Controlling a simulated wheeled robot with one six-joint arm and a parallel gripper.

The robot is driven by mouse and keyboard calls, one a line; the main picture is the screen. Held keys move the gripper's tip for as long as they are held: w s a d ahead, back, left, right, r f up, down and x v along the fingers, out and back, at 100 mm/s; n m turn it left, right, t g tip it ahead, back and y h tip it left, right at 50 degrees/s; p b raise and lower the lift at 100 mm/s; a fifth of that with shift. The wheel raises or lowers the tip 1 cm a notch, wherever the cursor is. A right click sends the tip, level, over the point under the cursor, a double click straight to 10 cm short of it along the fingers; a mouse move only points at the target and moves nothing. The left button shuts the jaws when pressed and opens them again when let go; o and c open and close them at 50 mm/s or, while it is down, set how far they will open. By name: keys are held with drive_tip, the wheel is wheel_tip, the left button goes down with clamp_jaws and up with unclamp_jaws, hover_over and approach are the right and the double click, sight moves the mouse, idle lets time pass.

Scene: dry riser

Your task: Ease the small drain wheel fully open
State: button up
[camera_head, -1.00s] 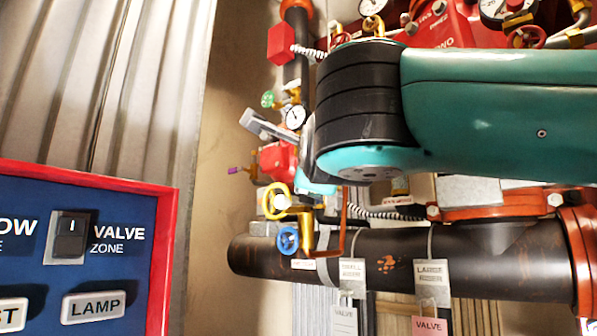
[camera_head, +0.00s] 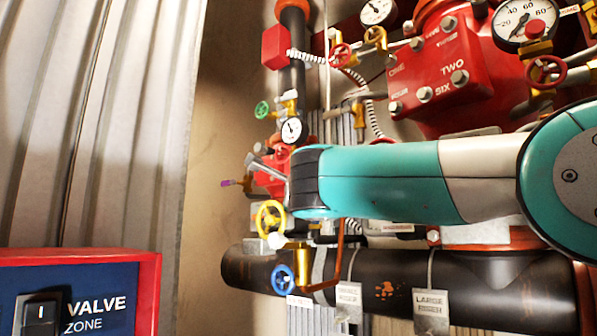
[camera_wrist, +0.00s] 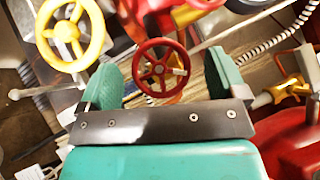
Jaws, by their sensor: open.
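Several small handwheels are in view, and I cannot read which one is marked as the drain. In the wrist view a red wheel (camera_wrist: 160,72) lies between the fingers of my gripper (camera_wrist: 163,76), which is open; I cannot tell whether they touch it. A yellow wheel (camera_wrist: 70,35) is at the upper left there. In the head view the yellow wheel (camera_head: 270,217) stands above a blue wheel (camera_head: 283,278) at the black pipe. The red wheel is not clearly seen there.
The black horizontal pipe (camera_head: 390,275) carries hanging tags. A small gauge (camera_head: 291,130), a green wheel (camera_head: 262,110) and a red valve body (camera_head: 272,178) crowd the left riser. A large red housing (camera_head: 450,70) stands behind my arm. A blue panel (camera_head: 60,300) is at the lower left.

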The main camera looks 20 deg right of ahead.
drive_tip(key=shift+x, duration=0.95)
drive_tip(key=shift+c, duration=0.2)
drive_tip(key=c, duration=0.9)
